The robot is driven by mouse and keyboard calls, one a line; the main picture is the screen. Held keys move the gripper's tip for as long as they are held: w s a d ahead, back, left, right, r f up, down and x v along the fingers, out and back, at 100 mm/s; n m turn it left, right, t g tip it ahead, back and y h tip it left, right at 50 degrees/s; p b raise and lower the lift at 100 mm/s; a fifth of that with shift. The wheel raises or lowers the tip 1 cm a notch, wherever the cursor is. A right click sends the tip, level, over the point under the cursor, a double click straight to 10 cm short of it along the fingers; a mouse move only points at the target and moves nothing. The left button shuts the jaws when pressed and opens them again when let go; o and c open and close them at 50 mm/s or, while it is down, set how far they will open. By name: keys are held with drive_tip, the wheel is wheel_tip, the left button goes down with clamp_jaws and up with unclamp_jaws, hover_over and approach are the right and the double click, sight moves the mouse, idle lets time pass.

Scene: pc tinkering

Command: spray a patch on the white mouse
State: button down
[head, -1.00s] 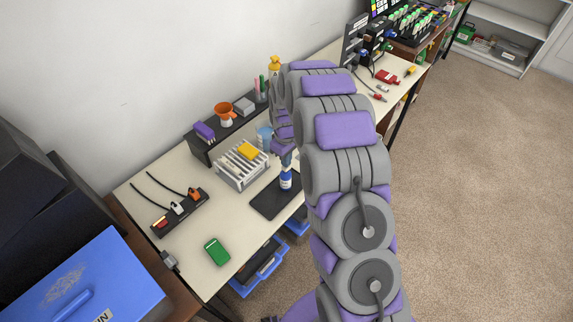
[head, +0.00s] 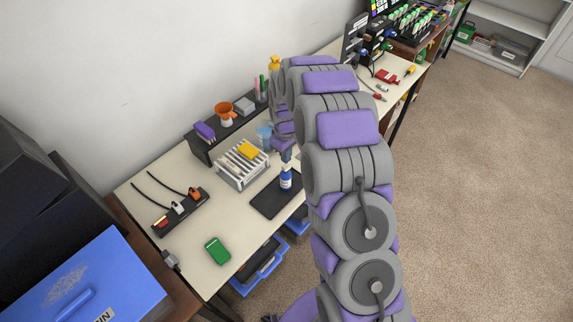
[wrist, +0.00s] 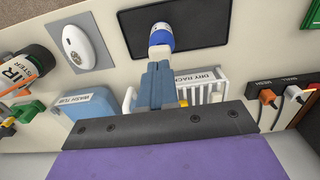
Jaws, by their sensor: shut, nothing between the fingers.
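A small blue and white bottle (head: 286,180) stands upright on the dark mat (head: 262,206). In the wrist view, the bottle (wrist: 160,38) is just beyond my gripper's fingertips (wrist: 159,66). My gripper (head: 286,156) is shut and empty, above the bottle; a small gap or contact is hard to judge. The white mouse (wrist: 79,47) lies on a grey pad left of the mat in the wrist view. My arm hides it in the head view.
A can lettered like an air duster (wrist: 30,70) lies near the mouse. The wash tub (wrist: 85,108) and dry rack (head: 236,178) stand close to my gripper. A black power strip (head: 181,212) and a green object (head: 217,250) are on the desk's near end.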

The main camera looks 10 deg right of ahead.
drive_tip(key=shift+r+p, duration=0.75)
drive_tip(key=shift+r, duration=1.55)
drive_tip(key=s+r+m, duration=0.2)
drive_tip(key=s+r, duration=0.4)
drive_tip(key=s, duration=0.4)
drive_tip(key=s+r+m+g, duration=0.1)
drive_tip(key=s+r, duration=0.5)
drive_tip(key=s, duration=0.3)
drive_tip(key=s+r+m, duration=0.2)
drive_tip(key=s+r, duration=0.4)
drive_tip(key=s, duration=0.4)
drive_tip(key=s+m, duration=0.2)
drive_tip(key=s, duration=1.1)
drive_tip(key=shift+g, duration=0.4)
